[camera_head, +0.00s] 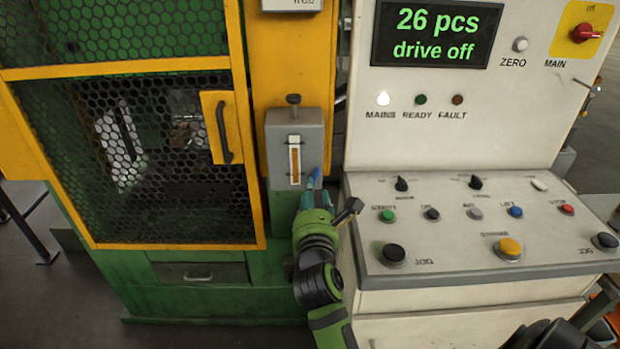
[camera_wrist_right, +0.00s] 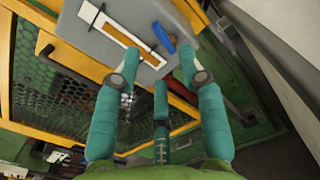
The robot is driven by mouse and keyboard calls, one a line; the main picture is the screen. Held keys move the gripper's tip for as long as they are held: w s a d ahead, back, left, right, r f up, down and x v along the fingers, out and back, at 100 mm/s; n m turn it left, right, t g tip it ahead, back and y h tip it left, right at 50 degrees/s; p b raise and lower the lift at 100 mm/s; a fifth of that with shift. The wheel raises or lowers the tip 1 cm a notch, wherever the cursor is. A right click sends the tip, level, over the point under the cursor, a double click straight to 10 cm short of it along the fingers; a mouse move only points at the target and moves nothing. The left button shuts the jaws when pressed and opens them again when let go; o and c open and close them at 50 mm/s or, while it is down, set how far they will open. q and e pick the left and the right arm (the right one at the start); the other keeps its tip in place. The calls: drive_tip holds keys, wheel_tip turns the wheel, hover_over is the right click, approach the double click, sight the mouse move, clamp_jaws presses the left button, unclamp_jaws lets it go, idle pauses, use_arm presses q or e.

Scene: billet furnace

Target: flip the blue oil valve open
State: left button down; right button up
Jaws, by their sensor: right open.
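The blue oil valve (camera_head: 315,177) is a small blue lever at the lower right edge of a grey oil box (camera_head: 312,134) with an amber sight gauge (camera_head: 295,160). In the head view it points up, slightly tilted. My right gripper (camera_head: 313,196) is just below it, its teal fingers spread. In the right wrist view the blue lever (camera_wrist_right: 163,37) lies ahead of the open fingers (camera_wrist_right: 160,70), between the two outer tips and closer to the right one. Nothing is held. Whether a finger touches it I cannot tell.
A control console (camera_head: 440,225) with buttons and knobs stands close on the right of my right arm. A yellow-framed mesh door (camera_head: 257,190) with a black handle (camera_head: 224,132) is on the left. A narrow gap separates machine and console.

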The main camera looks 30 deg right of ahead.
sight(313, 177)
drive_tip(key=p+x, duration=0.1)
drive_tip(key=x, duration=0.5)
drive_tip(key=shift+d, duration=0.2)
clamp_jaws()
